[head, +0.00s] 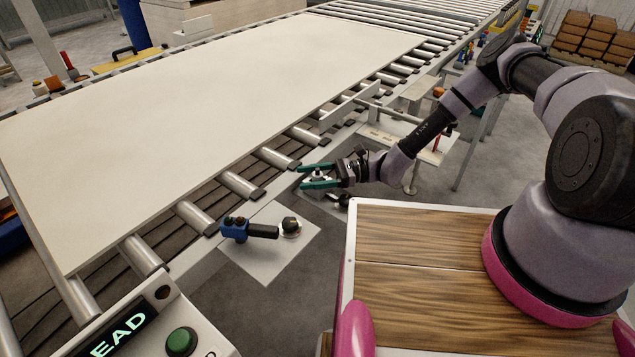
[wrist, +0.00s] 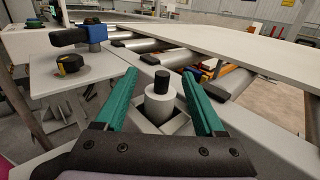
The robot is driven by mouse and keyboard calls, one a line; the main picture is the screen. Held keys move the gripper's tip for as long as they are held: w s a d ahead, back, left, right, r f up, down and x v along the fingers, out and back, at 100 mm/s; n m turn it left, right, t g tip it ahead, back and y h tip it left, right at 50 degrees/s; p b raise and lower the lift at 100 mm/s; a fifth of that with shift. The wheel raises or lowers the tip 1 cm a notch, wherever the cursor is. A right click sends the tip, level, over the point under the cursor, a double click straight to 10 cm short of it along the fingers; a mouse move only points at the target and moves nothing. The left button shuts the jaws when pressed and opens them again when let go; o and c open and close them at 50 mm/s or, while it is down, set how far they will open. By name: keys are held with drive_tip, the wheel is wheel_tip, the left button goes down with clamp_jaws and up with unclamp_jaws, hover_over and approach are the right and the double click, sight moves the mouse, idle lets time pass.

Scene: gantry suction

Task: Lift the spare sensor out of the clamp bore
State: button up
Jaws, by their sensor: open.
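A light grey cylinder with a black top, which looks like the spare sensor (wrist: 160,103), stands upright in an angular grey holder, apparently the clamp (wrist: 178,124). In the head view the sensor is small and partly hidden by my gripper (head: 301,177). In the wrist view my gripper (wrist: 159,76) is open, with one green finger on each side of the sensor. A gap shows between the sensor and each finger. How deep the sensor sits in the bore cannot be told.
A blue fitting with a black barrel (head: 240,229) and a round black knob (head: 290,226) sit on a pale plate (head: 268,262) to the left. The roller conveyor carries a large pale board (head: 200,100) behind. A wood-topped surface (head: 425,270) lies in front.

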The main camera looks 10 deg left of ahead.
drive_tip(key=shift+a, duration=0.35)
drive_tip(key=shift+s, duration=0.1)
clamp_jaws()
drive_tip(key=shift+r, duration=0.1)
